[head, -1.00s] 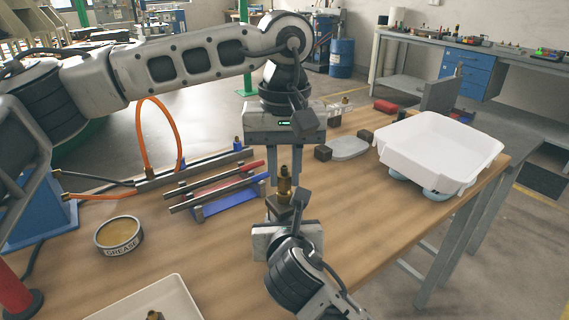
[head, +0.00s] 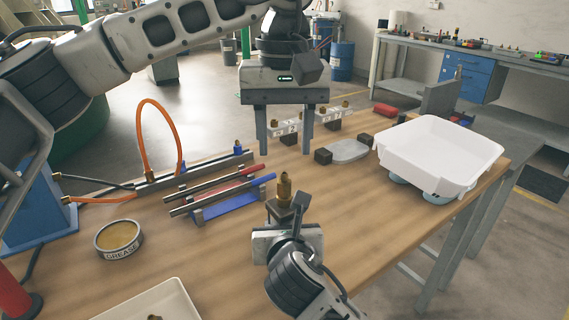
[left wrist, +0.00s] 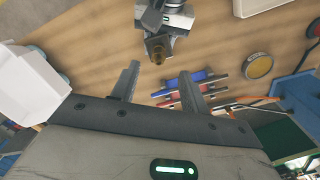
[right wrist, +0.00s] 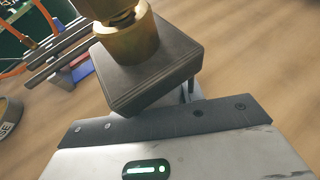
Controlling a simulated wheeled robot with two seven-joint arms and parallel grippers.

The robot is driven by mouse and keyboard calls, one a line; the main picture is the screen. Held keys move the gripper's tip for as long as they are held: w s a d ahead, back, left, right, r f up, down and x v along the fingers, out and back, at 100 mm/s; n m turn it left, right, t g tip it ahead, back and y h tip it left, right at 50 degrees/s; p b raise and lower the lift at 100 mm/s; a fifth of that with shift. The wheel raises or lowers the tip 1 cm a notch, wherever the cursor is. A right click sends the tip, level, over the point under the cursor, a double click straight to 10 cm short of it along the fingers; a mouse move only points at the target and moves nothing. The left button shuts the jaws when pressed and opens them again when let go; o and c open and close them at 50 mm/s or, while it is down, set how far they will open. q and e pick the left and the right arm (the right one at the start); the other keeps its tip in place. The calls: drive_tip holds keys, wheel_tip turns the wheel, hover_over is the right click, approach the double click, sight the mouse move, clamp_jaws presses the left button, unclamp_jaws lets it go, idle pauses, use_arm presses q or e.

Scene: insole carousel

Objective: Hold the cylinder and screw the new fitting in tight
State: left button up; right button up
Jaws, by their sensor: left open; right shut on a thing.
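My right gripper (head: 285,213) is shut on a brass fitting (head: 284,187), held upright above the front middle of the table. The fitting fills the top of the right wrist view (right wrist: 127,35), its upper end cut off. My left gripper (head: 287,130) is open and empty, fingers down, above and behind the fitting. In the left wrist view the same fitting (left wrist: 158,54) is beyond the fingers, apart from them.
Two rods, one part red (head: 225,178) and one part blue (head: 225,196), rest on a stand. A grease tin (head: 119,238) and a pale tray (head: 150,300) are front left. A white bin (head: 435,160) stands right. Numbered blocks with brass pieces (head: 335,115) are behind my left gripper.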

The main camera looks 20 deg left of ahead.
use_arm(q)
wheel_tip(320, 180, up, 5)
drive_tip(key=shift+r, duration=0.15)
drive_tip(key=shift+c, duration=0.4)
drive_tip(key=n, duration=2.2)
hover_over(284, 173)
wheel_tip(284, 173, down, 5)
drive_tip(key=shift+r, duration=0.1)
drive_tip(key=shift+f, duration=4.1)
